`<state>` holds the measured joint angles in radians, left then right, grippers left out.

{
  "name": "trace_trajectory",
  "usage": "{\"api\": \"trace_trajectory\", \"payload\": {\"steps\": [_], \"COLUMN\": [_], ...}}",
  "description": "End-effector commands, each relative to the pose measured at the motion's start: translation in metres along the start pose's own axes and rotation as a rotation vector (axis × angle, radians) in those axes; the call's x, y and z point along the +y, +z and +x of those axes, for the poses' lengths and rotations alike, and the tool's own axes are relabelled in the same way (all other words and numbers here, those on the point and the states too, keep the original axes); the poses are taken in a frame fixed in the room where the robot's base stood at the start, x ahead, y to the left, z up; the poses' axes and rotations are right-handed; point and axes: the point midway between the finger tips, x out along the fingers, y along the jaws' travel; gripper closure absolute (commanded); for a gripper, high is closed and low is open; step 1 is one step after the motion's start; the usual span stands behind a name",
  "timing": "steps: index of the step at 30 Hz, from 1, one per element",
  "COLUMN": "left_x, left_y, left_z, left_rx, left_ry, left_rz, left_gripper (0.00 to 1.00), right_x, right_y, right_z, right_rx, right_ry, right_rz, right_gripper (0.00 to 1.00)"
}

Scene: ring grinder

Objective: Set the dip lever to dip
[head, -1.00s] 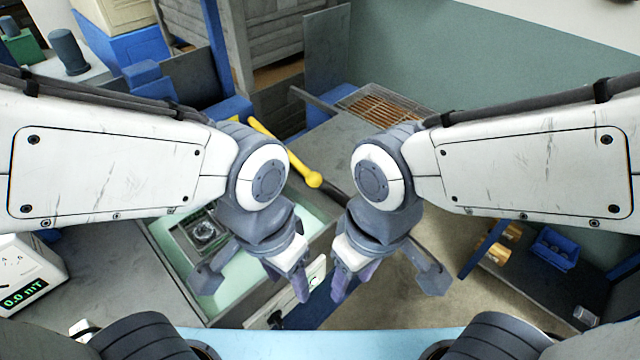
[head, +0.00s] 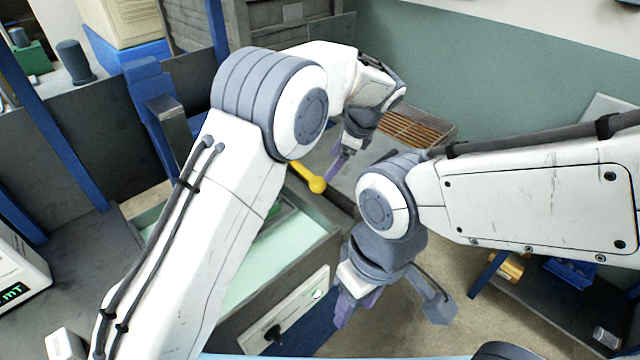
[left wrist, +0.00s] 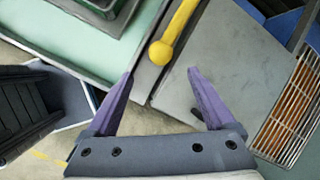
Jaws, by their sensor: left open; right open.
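The dip lever is a yellow bar with a round yellow knob (head: 316,185), at the tank's far right edge in the head view. In the left wrist view the knob (left wrist: 161,54) shows ahead of the two purple fingertips, roughly centred between them. The bar runs up and away from it. My left gripper (head: 338,168) is open and empty, close to the knob; I see no contact. My left arm hides part of the bar and tank. My right gripper (head: 345,318) is open and empty, low in front of the tank's right side.
The pale green tank (head: 235,283) lies under my left forearm, with a white knob panel (head: 285,315) on its front. A grey bench top carries an orange-brown grate (head: 415,130) at the back right. Blue posts and a dark panel stand left.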

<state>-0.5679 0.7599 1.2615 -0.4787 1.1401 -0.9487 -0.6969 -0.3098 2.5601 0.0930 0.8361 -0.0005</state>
Motion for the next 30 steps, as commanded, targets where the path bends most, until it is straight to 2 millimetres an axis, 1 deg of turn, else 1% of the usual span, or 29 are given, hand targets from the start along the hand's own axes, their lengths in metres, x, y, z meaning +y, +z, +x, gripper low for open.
{"api": "trace_trajectory", "payload": {"steps": [5,12,18,24,30], "left_x": [-0.002,-0.001,-0.002,-0.002,-0.002], "left_y": [0.001,0.001,0.001,0.0,0.0], "left_z": [0.018,0.062,0.092,0.104,0.105], "left_rx": [-0.006,-0.004,-0.003,-0.002,-0.002], "left_ry": [0.001,0.003,0.002,-0.001,-0.002], "left_rz": [0.008,0.007,0.005,0.005,0.005], "left_gripper": [0.12,0.12,0.12,0.12,0.12], "right_x": [0.0,-0.001,-0.001,-0.001,-0.001], "right_y": [0.0,-0.001,-0.001,-0.001,-0.001], "right_z": [-0.003,-0.011,-0.016,-0.017,-0.017], "right_rx": [0.0,0.0,0.0,0.0,0.0], "right_ry": [0.0,0.0,0.0,0.0,0.0], "right_rz": [0.0,0.0,0.0,0.0,0.0], "right_gripper": [0.48,0.48,0.48,0.48,0.48]}}
